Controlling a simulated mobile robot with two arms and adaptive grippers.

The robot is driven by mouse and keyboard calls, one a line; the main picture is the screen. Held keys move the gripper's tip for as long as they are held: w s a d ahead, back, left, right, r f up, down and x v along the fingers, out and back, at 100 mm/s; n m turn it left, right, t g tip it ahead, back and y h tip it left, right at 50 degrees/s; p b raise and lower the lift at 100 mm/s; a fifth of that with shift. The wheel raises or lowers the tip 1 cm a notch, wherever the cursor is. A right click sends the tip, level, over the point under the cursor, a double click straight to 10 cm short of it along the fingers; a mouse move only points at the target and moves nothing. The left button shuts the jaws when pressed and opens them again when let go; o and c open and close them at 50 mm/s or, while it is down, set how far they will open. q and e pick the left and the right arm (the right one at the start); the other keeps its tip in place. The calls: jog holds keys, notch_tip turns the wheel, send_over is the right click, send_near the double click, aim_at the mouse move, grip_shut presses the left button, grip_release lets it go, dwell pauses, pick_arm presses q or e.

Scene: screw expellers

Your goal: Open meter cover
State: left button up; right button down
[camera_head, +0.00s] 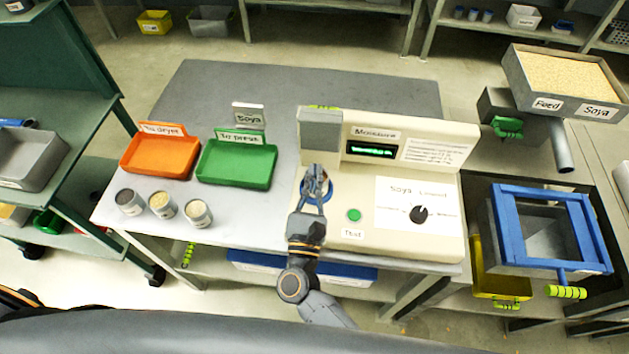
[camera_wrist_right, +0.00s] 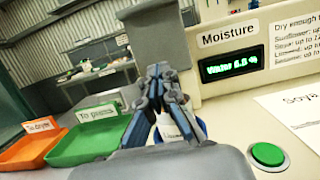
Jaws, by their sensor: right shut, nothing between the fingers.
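The cream moisture meter (camera_head: 400,235) stands on the right part of the table, with a lit green display (camera_head: 371,149). Its grey cover (camera_head: 321,130) stands upright at the meter's back left, with a yellow-green strip at its top edge; it also shows behind the fingers in the right wrist view (camera_wrist_right: 152,32). A blue ring (camera_head: 329,187) lies on the meter in front of the cover, partly hidden by my right gripper (camera_head: 316,170). That gripper is shut and empty, above the ring and before the cover. Contact with the cover cannot be told. My left gripper is out of view.
An orange tray (camera_head: 160,156) and a green tray (camera_head: 237,163) lie left of the meter. Three small cans (camera_head: 163,205) stand near the table's front edge. A green button (camera_head: 354,215) and a black knob (camera_head: 419,214) sit on the meter. The table's back is clear.

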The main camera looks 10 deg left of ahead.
jog(key=shift+f+b, duration=0.35)
jog(key=shift+b, duration=0.15)
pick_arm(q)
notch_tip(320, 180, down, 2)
pick_arm(e)
jog(key=shift+s+r, duration=0.1)
jog(key=shift+r, duration=0.1)
jog(key=v, duration=1.2)
jog(key=shift+f, duration=0.25)
